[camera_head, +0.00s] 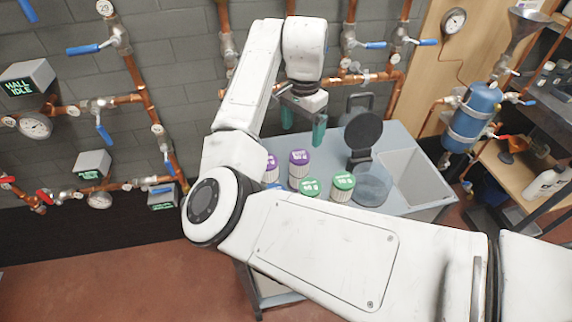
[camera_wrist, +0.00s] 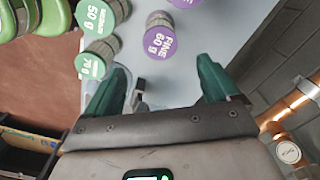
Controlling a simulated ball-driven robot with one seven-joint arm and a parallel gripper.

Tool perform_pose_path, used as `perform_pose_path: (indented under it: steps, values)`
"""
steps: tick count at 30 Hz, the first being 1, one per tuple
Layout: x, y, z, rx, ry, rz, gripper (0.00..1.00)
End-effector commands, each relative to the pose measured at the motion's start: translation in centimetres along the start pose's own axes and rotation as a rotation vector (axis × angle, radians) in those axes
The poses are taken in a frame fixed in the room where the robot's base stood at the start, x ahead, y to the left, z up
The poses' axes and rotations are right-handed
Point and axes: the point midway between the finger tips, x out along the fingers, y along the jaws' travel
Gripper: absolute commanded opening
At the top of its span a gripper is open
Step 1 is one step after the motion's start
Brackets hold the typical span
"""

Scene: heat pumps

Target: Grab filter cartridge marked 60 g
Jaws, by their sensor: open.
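The filter cartridge marked 60 g has a purple lid and a ribbed grey body. It stands on the blue-grey table (camera_head: 398,139), and its lid (camera_head: 299,157) shows in the head view; in the wrist view the 60 g cartridge (camera_wrist: 168,38) is just beyond my fingertips, label facing the camera. My gripper (camera_head: 303,124) is open and empty, its green fingers pointing down, above the table and to the right of and behind the cartridge. In the wrist view my gripper (camera_wrist: 163,68) has nothing between its fingers.
Green-lidded cartridges marked 50 g (camera_wrist: 94,13) and 70 g (camera_wrist: 92,64) stand close beside it. Another purple-lidded cartridge (camera_head: 271,164) is to its left. A black disc on a stand (camera_head: 363,131), a clear round container (camera_head: 372,184) and a basin (camera_head: 418,178) are to the right.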

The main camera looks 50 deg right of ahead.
Motion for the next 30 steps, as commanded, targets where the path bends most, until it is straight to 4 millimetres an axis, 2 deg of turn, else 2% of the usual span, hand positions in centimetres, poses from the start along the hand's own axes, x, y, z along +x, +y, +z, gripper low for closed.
perform_pose_path:
  steps: [10, 17, 24, 30]
  values:
    - [4.4, 0.0, 0.2, 0.001, -0.007, 0.003, 0.88]
    - [6.0, -0.1, 0.1, 0.001, -0.006, 0.0, 0.88]
    - [9.3, 0.1, 0.0, 0.0, -0.006, 0.001, 0.88]
    - [10.7, 0.1, 0.0, 0.001, -0.006, 0.0, 0.88]
